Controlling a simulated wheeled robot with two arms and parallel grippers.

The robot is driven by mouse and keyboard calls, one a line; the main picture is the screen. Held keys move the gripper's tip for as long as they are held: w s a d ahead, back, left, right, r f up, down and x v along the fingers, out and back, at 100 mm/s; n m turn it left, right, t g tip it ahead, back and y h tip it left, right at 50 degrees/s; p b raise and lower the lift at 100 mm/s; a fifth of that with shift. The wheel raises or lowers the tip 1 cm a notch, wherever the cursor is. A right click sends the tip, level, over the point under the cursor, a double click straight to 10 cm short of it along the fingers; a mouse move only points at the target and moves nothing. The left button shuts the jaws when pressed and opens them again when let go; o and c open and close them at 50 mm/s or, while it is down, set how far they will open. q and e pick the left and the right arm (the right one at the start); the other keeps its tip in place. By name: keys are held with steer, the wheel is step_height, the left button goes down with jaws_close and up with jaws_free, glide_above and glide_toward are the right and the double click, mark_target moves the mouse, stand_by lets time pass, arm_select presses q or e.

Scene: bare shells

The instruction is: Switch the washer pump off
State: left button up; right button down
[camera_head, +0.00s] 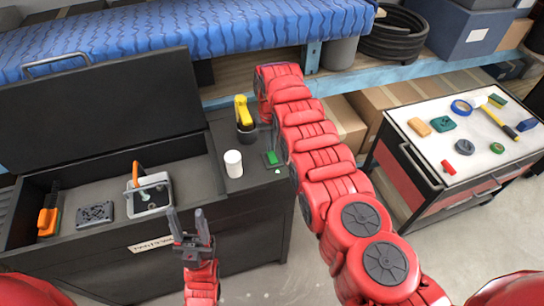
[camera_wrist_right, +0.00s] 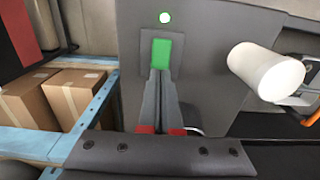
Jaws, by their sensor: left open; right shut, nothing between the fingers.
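A green rectangular switch (camera_wrist_right: 161,53) sits in a dark frame on the grey panel of the washer. A small round lamp (camera_wrist_right: 165,17) beside it is bright with a green edge. The switch also shows in the head view (camera_head: 271,158), left of my right arm. My right gripper (camera_wrist_right: 160,74) is shut and empty, with its fingertips at the near edge of the switch; I cannot tell whether they touch it. In the head view my right arm hides that gripper. My left gripper (camera_head: 188,222) is open and empty in front of the washer (camera_head: 130,262).
A white cylinder (camera_head: 233,163) stands beside the switch, and it shows in the right wrist view (camera_wrist_right: 265,72). A yellow-handled item (camera_head: 243,110) stands behind it. The black lid (camera_head: 100,110) is raised. A white-topped cart (camera_head: 470,140) with tools stands at right.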

steer(key=shift+f+b, duration=0.85)
steer(key=shift+f, duration=0.1)
steer(key=shift+r, duration=0.2)
step_height(320, 180, up, 2)
steer(key=shift+r+p, duration=0.1)
steer(key=shift+p, duration=1.05)
step_height(320, 180, up, 3)
steer(key=shift+f+p, duration=0.1)
steer(key=shift+p, duration=0.9)
steer(key=shift+r, duration=0.9)
